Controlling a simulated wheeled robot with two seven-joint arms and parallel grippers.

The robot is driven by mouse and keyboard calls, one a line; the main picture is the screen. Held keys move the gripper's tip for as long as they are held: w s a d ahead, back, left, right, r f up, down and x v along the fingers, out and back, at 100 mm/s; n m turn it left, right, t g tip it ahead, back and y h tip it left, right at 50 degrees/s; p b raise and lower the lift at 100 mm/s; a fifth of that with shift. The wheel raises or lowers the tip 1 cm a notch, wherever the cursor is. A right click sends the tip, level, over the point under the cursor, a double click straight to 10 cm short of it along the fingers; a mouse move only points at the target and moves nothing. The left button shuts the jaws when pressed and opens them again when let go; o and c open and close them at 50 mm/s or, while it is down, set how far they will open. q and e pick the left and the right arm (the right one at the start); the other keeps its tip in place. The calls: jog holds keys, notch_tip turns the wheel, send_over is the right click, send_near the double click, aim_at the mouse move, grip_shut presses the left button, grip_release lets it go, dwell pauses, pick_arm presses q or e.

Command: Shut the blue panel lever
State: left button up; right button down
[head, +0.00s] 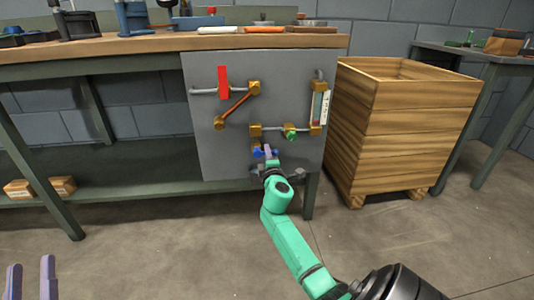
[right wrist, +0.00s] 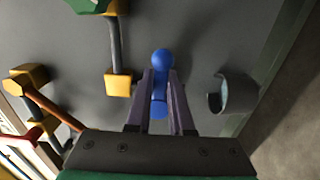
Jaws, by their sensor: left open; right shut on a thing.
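The grey panel (head: 205,150) hangs at the front of the workbench and carries pipes and levers. The blue lever (head: 258,153) is low on the panel, under the green valve (head: 291,134). My right gripper (head: 270,152) is at the blue lever and partly covers it. In the right wrist view the blue lever (right wrist: 161,62) stands between the two fingers of my right gripper (right wrist: 160,90), which is shut on it. My left gripper (head: 31,277) is open and empty at the lower left, far from the panel. The lever's base is partly hidden.
A red lever (head: 223,82) and brass-jointed pipes (head: 237,107) are higher on the panel. A gauge (head: 319,107) is at its right. A wooden crate (head: 410,130) stands right of the panel. Floor in front is clear.

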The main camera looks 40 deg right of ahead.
pick_arm(q)
jog(key=shift+d+f, duration=0.1)
jog(key=shift+f, duration=0.55)
pick_arm(e)
jog(key=c, duration=0.8)
grip_release()
pick_arm(q)
jog(key=s+d+f+g+y+p, duration=0.1)
jog(key=s+f+g, duration=0.1)
jog(key=f, duration=0.6)
jog(key=s+f+n+g, duration=0.1)
jog(key=f+g, duration=0.3)
jog(key=f, duration=0.5)
jog(key=shift+s+d+f+y+p, duration=0.3)
jog(key=shift+s+d+y+p, duration=0.1)
jog(key=shift+s, duration=0.15)
pick_arm(e)
jog(key=v, duration=1.4)
jog(key=shift+s+a, duration=0.2)
